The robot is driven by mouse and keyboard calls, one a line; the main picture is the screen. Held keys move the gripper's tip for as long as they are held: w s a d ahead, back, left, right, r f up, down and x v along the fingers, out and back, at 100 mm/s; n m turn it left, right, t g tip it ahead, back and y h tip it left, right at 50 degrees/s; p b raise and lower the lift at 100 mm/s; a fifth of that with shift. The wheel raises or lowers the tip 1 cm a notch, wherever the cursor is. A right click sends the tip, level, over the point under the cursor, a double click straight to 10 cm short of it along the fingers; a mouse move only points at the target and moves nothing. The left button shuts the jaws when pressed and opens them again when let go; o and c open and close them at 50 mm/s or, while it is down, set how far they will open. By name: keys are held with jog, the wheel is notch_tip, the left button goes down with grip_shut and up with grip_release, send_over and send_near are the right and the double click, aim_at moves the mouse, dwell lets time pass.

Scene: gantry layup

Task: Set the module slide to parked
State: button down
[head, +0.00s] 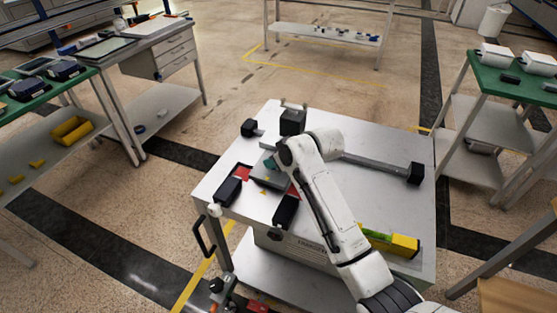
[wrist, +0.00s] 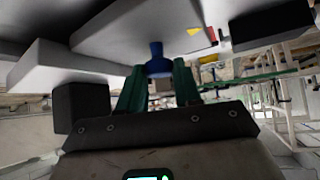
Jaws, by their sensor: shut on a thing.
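The module slide stands on a white-topped cart. In the head view its grey rail (head: 370,163) runs between a black end block at the left and one (head: 415,173) at the right. A grey plate (head: 268,181) lies at the left, with red patches and black blocks around it. In the wrist view a blue knob (wrist: 157,62) hangs under a light grey plate (wrist: 125,38). My gripper (wrist: 158,82), with green fingers, is shut on this knob. In the head view my arm hides the gripper's contact and the rail's middle.
A yellow and green object (head: 395,243) lies at the cart's front right. The cart top's right part (head: 400,205) is mostly clear. A green-topped bench (head: 40,95) stands left, a green-topped shelf (head: 515,85) right. A black handle (head: 203,237) sticks out at the cart's left.

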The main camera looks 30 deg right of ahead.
jog(key=c, duration=0.8)
grip_release()
jog(key=v, duration=1.1)
jog(key=shift+f, duration=0.1)
